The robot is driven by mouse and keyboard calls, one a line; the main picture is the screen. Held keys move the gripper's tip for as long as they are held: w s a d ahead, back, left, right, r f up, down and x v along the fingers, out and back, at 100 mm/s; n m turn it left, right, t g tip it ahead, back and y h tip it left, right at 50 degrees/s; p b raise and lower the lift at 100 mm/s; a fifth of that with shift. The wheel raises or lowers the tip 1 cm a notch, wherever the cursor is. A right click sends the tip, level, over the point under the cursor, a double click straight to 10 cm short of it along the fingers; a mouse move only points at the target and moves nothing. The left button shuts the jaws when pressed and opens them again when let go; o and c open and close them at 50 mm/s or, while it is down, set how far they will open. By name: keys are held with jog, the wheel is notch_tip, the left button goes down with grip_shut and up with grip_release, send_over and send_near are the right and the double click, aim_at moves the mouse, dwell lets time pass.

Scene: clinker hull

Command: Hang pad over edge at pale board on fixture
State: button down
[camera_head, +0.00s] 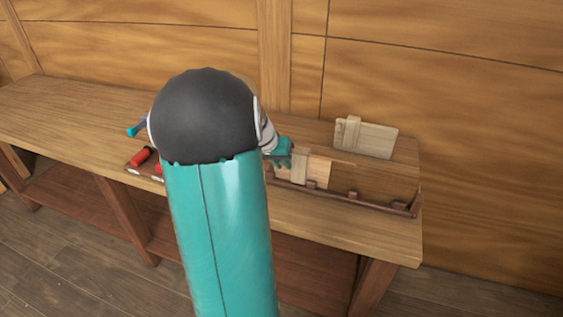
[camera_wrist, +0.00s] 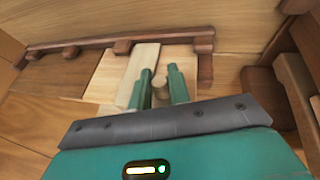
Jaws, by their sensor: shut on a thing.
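The pad (camera_wrist: 144,58), a pale wooden strip, is at my gripper (camera_wrist: 162,83). My teal fingers are shut on a small pale knob-like part of it. The pad lies across the pale board (camera_wrist: 109,72) in the wrist view, its far end near the dark rail. In the head view the pad (camera_head: 300,165) stands upright against the pale board (camera_head: 319,169), just right of my gripper (camera_head: 283,153). The fixture (camera_head: 350,197) is a brown panel with a dark rail and blocks. Whether the pad rests on the board's edge is hard to tell.
A second pale board (camera_head: 376,140) with a similar strip over its edge stands behind on the bench (camera_head: 70,110). Red-handled tools (camera_head: 143,157) lie left of my arm. Dark wooden blocks (camera_wrist: 262,95) stand close right of my gripper. The wall closes the back.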

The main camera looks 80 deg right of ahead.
jog(key=shift+f, duration=0.1)
jog(key=c, duration=1.2)
grip_release()
jog(key=shift+c, duration=0.2)
jog(key=v, duration=1.4)
jog(key=shift+d+f, duration=0.1)
jog(key=shift+d, duration=0.05)
